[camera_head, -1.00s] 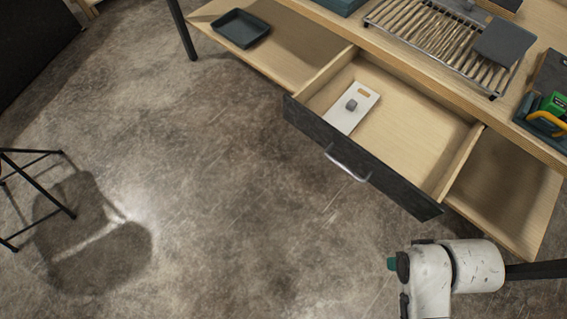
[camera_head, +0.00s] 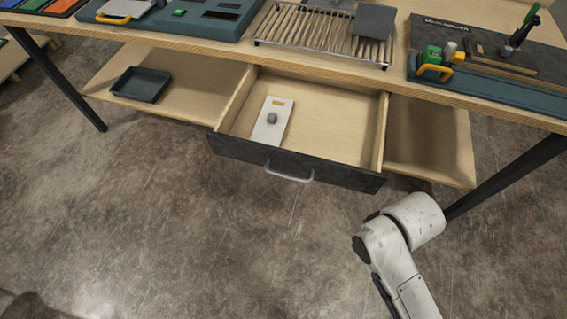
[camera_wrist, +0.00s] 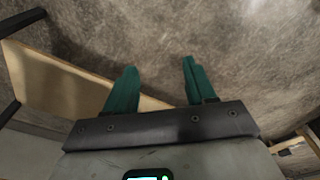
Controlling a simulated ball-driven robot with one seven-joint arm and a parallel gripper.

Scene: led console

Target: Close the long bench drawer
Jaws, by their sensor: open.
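The long bench drawer (camera_head: 338,170) is pulled out under the bench top in the head view. It has a dark front and a curved metal handle (camera_head: 289,177). A white board with a small grey block (camera_head: 271,120) lies inside it, on the left. My arm is at the lower right of the head view, in front of and apart from the drawer; its gripper is out of that picture. In the wrist view my gripper (camera_wrist: 158,82) shows two green fingers spread apart with nothing between them. The drawer handle cannot be made out in the wrist view.
The bench top (camera_head: 205,44) carries a slatted metal rack (camera_head: 305,28) and consoles. A lower shelf with a dark tray (camera_head: 140,84) lies left of the drawer. Bench legs (camera_head: 512,172) stand at both sides. The floor in front of the drawer is clear.

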